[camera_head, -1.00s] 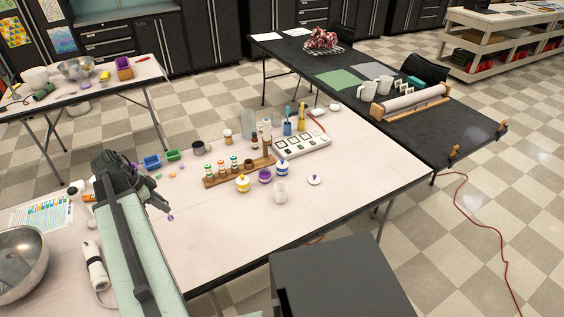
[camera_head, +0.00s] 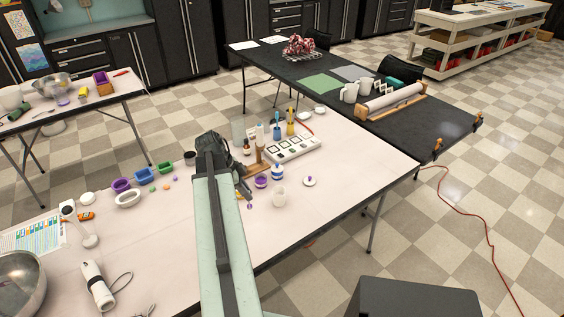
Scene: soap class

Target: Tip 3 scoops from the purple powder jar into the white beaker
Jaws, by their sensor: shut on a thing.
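The purple powder jar (camera_head: 261,181) stands open on the pale table, purple showing at its mouth. The white beaker (camera_head: 279,198) stands just in front and to the right of it. My gripper (camera_head: 246,190) is shut on a small scoop (camera_head: 250,205), which hangs below the jaws with a purple end. In the picture the scoop is left of the beaker and below the jar, apart from both. How much powder it holds is too small to tell. The arm hides part of the gripper and scoop handle.
A blue-banded jar (camera_head: 278,171) stands behind the beaker, and a white lid (camera_head: 310,181) lies to its right. A white tray of squares (camera_head: 292,146) and a wooden rack (camera_head: 256,167) are behind. The front right of the table is clear.

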